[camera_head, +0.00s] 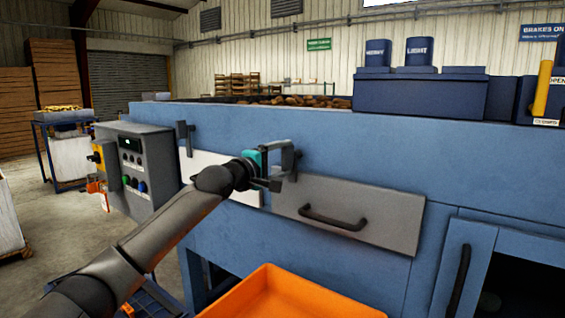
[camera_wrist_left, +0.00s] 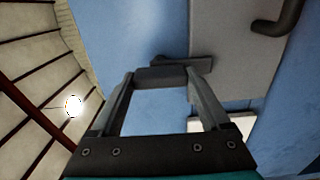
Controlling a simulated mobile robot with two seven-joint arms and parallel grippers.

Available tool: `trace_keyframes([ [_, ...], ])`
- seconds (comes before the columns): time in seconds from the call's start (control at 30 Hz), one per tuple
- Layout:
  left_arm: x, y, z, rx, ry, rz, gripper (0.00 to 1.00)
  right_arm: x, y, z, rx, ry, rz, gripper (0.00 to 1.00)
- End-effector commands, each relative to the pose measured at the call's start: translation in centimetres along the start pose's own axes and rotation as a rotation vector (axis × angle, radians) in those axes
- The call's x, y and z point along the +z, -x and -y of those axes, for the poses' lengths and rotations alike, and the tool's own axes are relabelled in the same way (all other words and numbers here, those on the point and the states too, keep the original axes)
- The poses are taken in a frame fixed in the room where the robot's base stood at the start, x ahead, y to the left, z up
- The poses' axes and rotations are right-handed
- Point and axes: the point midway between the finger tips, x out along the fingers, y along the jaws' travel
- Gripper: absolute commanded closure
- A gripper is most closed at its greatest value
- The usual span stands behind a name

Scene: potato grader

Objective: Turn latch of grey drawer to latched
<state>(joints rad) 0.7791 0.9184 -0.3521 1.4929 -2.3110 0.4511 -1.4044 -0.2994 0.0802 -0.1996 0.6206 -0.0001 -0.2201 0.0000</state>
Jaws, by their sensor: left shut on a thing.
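The grey drawer (camera_head: 400,222), with a dark bar handle, is set in the blue machine and looks pushed in. In the left wrist view its grey front (camera_wrist_left: 235,60) shows at the upper right. My left gripper (camera_head: 287,162) is at the upper left corner of this drawer. It is shut on the dark latch, which shows in the left wrist view (camera_wrist_left: 185,64) between and beyond the fingertips. The fingers partly hide the latch, so its exact angle is hard to tell in the head view. My right gripper is not in view.
A white panel (camera_head: 205,166) with another dark latch (camera_head: 186,140) is left of the grey drawer. A grey control box (camera_head: 150,165) juts out further left. An orange crate (camera_head: 300,295) stands below. A blue door (camera_head: 470,260) with a handle is at right.

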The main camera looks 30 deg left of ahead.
Motion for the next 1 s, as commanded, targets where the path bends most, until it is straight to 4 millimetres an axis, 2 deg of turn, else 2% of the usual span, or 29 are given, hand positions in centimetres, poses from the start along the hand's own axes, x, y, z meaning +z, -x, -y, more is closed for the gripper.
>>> trace_keyframes([
  [0.27, 0.1, 0.0, 0.1, -0.004, -0.009, 0.001, 1.00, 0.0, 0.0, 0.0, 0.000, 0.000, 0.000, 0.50],
  [0.3, 0.1, 0.0, 0.1, -0.004, -0.010, 0.001, 0.18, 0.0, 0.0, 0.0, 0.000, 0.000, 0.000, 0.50],
  [0.47, 0.1, 0.0, 0.1, -0.003, -0.008, 0.001, 0.00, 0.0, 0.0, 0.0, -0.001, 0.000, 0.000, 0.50],
  [0.77, 0.0, 0.1, 0.1, -0.001, -0.005, 0.000, 0.00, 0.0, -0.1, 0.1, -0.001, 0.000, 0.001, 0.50],
  [1.0, 0.0, 2.2, 0.3, -0.002, -0.008, 0.001, 0.00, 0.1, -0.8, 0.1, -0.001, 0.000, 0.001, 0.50],
])
